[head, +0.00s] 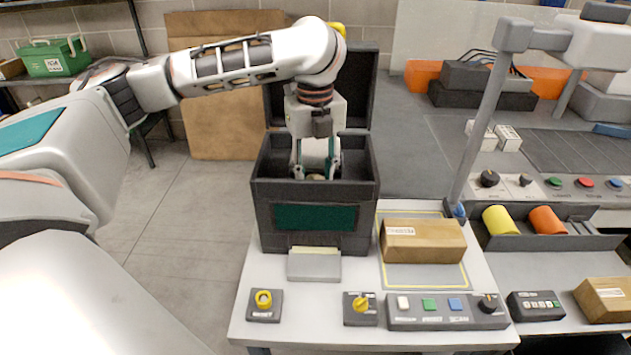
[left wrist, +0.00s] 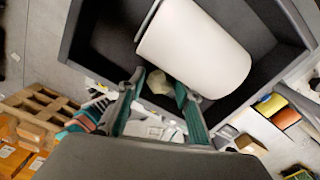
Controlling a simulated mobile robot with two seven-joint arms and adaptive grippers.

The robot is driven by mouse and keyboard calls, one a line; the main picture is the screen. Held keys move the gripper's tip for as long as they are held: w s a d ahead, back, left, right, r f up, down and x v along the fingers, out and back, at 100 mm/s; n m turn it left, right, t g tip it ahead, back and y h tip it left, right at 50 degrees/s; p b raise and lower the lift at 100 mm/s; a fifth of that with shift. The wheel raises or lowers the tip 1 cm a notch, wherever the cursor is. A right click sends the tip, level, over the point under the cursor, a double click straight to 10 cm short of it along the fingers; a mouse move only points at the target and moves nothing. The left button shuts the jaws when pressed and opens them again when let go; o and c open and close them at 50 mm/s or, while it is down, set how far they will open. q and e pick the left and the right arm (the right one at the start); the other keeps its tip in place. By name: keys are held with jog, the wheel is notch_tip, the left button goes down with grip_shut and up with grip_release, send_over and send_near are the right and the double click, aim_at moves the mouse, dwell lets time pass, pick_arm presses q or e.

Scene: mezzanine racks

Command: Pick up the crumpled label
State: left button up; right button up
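The crumpled label (left wrist: 158,82) is a small pale beige lump inside an open dark box (head: 266,213). It also shows low in the box in the head view (head: 316,177). A large white roll (left wrist: 197,48) lies right beside it. My left gripper (head: 317,173) reaches down into the box from above. Its two teal fingers stand apart on either side of the label, with a gap showing, in the left wrist view (left wrist: 160,86). The label's underside is hidden. My right gripper is not in view.
The box walls stand close around my left gripper, and its raised lid (head: 367,90) is behind. On the table are a cardboard parcel (head: 424,241), a yellow knob unit (head: 264,304) and a button panel (head: 445,312). A bin with a yellow roll (head: 500,220) stands at right.

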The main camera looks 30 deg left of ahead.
pick_arm(q)
jog(key=c, duration=0.4)
jog(key=shift+r, duration=0.15)
